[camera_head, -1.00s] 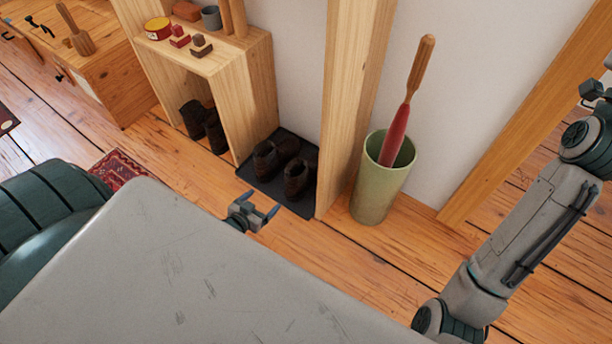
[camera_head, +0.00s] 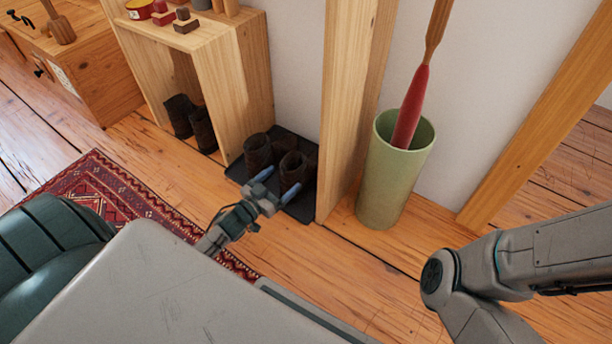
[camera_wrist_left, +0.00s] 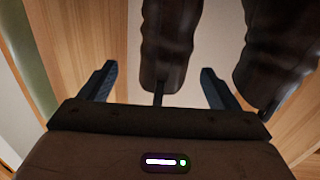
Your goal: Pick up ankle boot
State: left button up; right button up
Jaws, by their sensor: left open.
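Two dark brown ankle boots stand on a black tray (camera_head: 308,212): a left one (camera_head: 258,152) and a right one (camera_head: 293,168). My left gripper (camera_head: 278,182) is open just in front of them, its blue-grey fingertips overlapping the tray in the head view. In the left wrist view, one dark boot (camera_wrist_left: 168,42) shows between the spread fingers (camera_wrist_left: 160,85), with nothing gripped. Another boot (camera_wrist_left: 275,50) is to its right, partly cut off. Whether a finger touches a boot cannot be told. My right gripper is out of view.
Another pair of dark boots (camera_head: 190,120) stands inside the wooden shelf unit (camera_head: 240,85). A wooden post (camera_head: 350,110) and a green bin (camera_head: 392,180) with a red-and-wood handled item are right of the tray. A red rug (camera_head: 125,190) lies at left.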

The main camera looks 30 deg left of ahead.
aim_at(291, 167)
pick_arm(q)
jog(key=w+b, duration=0.2)
jog(key=w, duration=0.3)
jog(key=shift+w+d+r+b, duration=0.1)
jog(key=shift+w+r+b, duration=0.05)
jog(key=shift+b, duration=0.15)
jog(key=shift+w, duration=0.25)
jog(key=shift+d+r, duration=0.1)
jog(key=shift+r, duration=0.05)
grip_shut()
